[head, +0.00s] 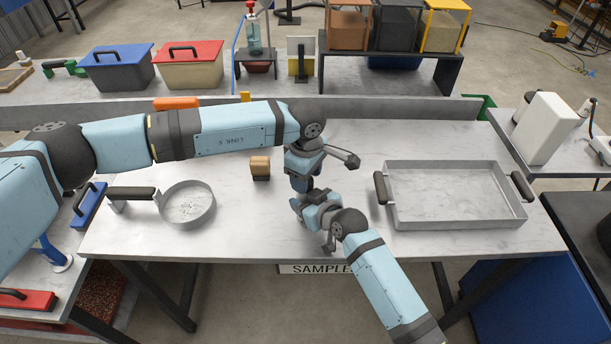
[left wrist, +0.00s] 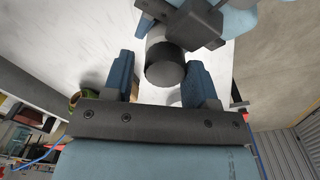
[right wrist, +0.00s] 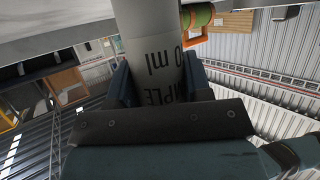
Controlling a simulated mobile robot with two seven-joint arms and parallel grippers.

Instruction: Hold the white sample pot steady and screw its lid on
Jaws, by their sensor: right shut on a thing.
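The white sample pot (right wrist: 152,38), with dark lettering, stands between my right gripper's fingers (right wrist: 156,75) in the right wrist view, and the gripper is shut on it. The dark grey lid (left wrist: 165,70) is on the pot's end in the left wrist view; how tightly it sits cannot be told. My left gripper (left wrist: 162,62) is open, its fingers either side of the lid, with a clear gap on the picture's left. In the head view the left gripper (head: 303,172) points down just above the right gripper (head: 318,208); they mostly hide pot and lid.
On the marble table, a round pan (head: 188,205) lies left and a large two-handled tray (head: 455,222) right. A small wooden-topped block (head: 260,167) stands close left of my grippers. Bins (head: 118,70) and containers line the back bench.

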